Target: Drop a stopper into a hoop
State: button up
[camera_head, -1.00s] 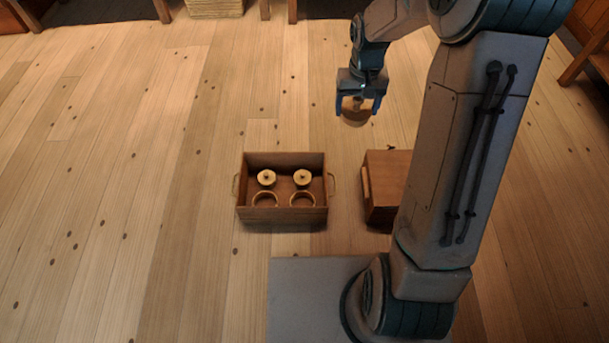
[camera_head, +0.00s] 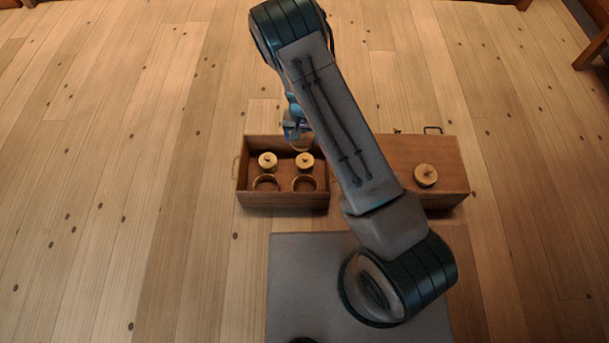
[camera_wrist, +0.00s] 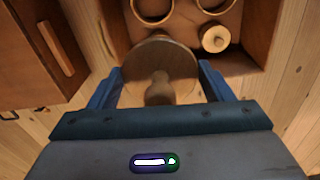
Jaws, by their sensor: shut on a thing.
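My gripper (camera_wrist: 160,88) is shut on the knob of a wooden stopper (camera_wrist: 160,62), a round disc with a turned handle. In the head view my gripper (camera_head: 297,132) is at the back edge of an open wooden crate (camera_head: 284,202), partly hidden by my arm. In the crate are a left hoop (camera_head: 265,190), a right hoop (camera_head: 304,190) and two stoppers, left (camera_head: 267,161) and right (camera_head: 305,161), behind them. The wrist view shows both hoops at its top edge and one crate stopper (camera_wrist: 215,38) to the right; the held stopper hides part of the crate.
A closed wooden box (camera_head: 440,200) stands right of the crate, with another stopper (camera_head: 425,175) on top and my arm partly in front of it. Floor left of the crate is clear.

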jog(key=s+f+b, duration=0.1)
jog(key=s+f, duration=0.1)
jog(key=f, duration=0.8)
jog(key=s+f+b, duration=0.1)
jog(key=s+f, duration=0.2)
jog(key=f, duration=0.7)
jog(key=shift+d+m+b, duration=0.3)
jog(key=shift+d+b, duration=0.1)
jog(key=shift+s, duration=0.15)
jog(key=shift+f+b, duration=0.2)
jog(key=shift+b, duration=0.15)
jog(key=shift+f+b, duration=0.5)
jog(key=shift+f, duration=0.15)
jog(key=shift+f+b, duration=0.35)
jog(key=shift+b, duration=0.15)
jog(key=shift+f+b, duration=0.2)
jog(key=shift+b, duration=0.1)
dwell(0.5)
